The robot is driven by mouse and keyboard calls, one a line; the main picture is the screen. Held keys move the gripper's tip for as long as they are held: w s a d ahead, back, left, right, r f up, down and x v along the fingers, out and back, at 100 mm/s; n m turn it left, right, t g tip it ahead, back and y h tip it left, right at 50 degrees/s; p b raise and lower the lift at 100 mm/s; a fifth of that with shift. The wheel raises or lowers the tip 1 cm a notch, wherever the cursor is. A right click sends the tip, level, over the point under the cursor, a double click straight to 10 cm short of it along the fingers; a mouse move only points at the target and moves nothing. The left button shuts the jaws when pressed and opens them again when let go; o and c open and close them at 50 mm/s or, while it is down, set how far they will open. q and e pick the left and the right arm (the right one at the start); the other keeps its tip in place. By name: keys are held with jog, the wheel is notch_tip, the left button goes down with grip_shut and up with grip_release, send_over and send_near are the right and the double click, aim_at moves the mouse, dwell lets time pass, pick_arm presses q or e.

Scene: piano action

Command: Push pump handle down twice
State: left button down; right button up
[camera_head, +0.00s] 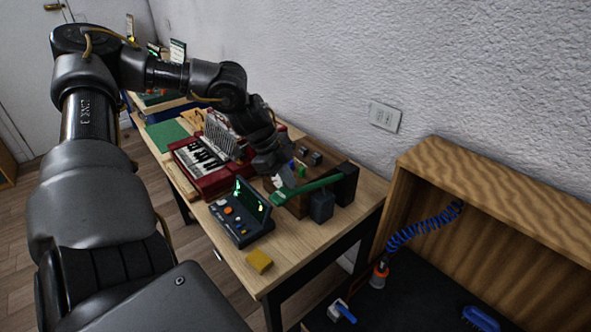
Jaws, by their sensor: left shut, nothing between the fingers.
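The pump handle (315,186) is a long green bar. It runs from a dark upright block (347,182) at its right end toward the left, sloping slightly down, above a brown wooden base. My own wrist hides part of the wooden base. My right gripper is out of view.
A red piano-like instrument (205,164) stands left of the handle. A wooden cabinet (490,205) and a blue coiled hose (425,229) are at the right.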

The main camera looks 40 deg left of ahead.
pick_arm(q)
jog(key=shift+s+f, duration=0.2)
dwell(0.5)
notch_tip(320, 180, up, 6)
jog(key=w+p, duration=0.2)
jog(key=shift+w+r, duration=0.25)
jog(key=shift+w, duration=0.05)
dwell(0.6)
jog(key=shift+w+r, duration=0.1)
jog(key=r, duration=0.1)
jog(key=w+r+p, duration=0.1)
jog(key=r, duration=0.1)
jog(key=w+r+p, duration=0.1)
jog(key=shift+d+r, duration=0.15)
jog(key=shift+r, duration=0.05)
dwell(0.4)
